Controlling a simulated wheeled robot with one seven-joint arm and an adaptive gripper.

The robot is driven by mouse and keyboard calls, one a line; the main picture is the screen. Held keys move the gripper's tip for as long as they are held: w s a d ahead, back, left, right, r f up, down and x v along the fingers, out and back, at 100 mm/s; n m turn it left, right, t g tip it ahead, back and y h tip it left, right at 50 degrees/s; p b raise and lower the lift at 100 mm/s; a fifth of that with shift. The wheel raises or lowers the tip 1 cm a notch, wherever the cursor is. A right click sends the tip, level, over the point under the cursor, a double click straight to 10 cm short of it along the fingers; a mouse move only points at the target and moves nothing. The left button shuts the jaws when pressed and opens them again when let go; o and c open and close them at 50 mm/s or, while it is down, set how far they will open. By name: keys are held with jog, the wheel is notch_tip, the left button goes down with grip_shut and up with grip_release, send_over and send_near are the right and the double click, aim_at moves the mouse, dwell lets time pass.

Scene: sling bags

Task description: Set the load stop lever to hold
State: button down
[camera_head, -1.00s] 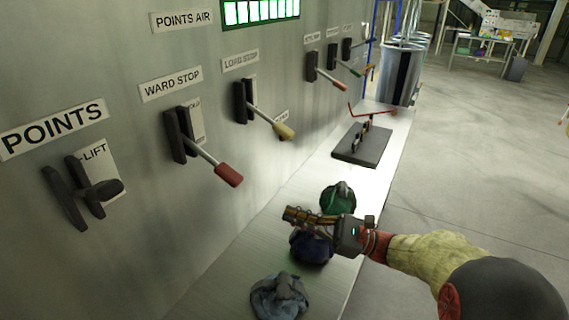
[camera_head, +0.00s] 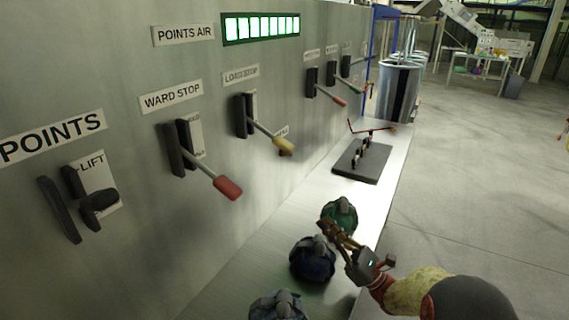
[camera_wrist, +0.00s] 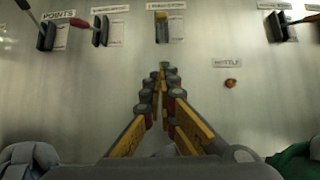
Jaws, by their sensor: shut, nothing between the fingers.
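The load stop lever (camera_head: 275,142) has a cream-yellow grip on a metal rod. It juts out from a dark slotted bracket (camera_head: 241,115) under the LOAD STOP sign (camera_head: 241,75), sloping down to the right. In the wrist view its yellow end (camera_wrist: 160,17) shows at the top middle, foreshortened. The small lettering beside the slot is unreadable. My gripper (camera_head: 328,229) is shut and empty, below and right of the lever, above the bags and apart from the lever. In the wrist view its fingers (camera_wrist: 163,72) meet and point toward the panel below the lever.
The red-gripped ward stop lever (camera_head: 227,187) and dark points lever (camera_head: 98,203) are to the left. Several smaller levers (camera_head: 338,100) are farther right. A blue bag (camera_head: 312,262), green bag (camera_head: 341,210) and grey-blue bag (camera_head: 278,306) sit on the shelf (camera_head: 230,290).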

jog(key=d+r+x, duration=0.1)
jog(key=x, duration=0.8)
jog(key=s+d+r+x, duration=0.1)
jog(key=r+x, duration=0.1)
jog(key=x, duration=0.8)
jog(key=shift+r, duration=0.15)
jog(key=shift+s+r+p, duration=0.1)
jog(key=shift+r+p, duration=0.05)
jog(key=shift+p, duration=0.35)
